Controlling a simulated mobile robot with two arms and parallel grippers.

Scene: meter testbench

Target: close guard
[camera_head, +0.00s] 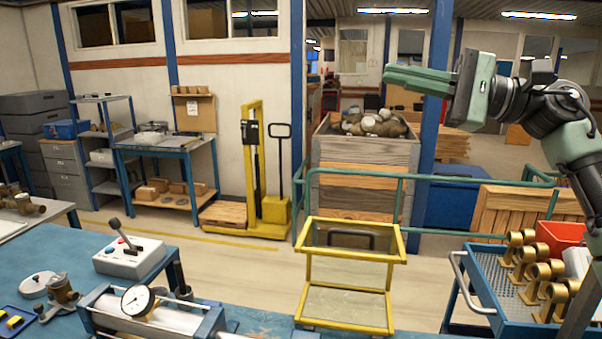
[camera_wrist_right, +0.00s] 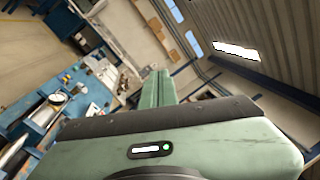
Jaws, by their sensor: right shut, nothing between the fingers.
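The guard (camera_head: 398,246) is a yellow frame with clear panels, at the lower middle of the head view. It stands upright at the bench's far edge, with a dark handle (camera_head: 350,236) near its top. A test bench with a dial gauge (camera_head: 138,300) and a clamp rig is left of it. My right gripper (camera_head: 392,78) is raised high at the upper right, well above and apart from the guard. Its fingers are together and empty, pointing left; they also show in the right wrist view (camera_wrist_right: 160,88). My left gripper is not in view.
A control box (camera_head: 130,257) with a lever and a red button stands on the blue bench (camera_head: 60,246). At right, a blue cart (camera_head: 470,262) holds several brass fittings (camera_head: 540,272) and a red bin (camera_head: 560,236). Green railing (camera_head: 440,178) runs behind the guard.

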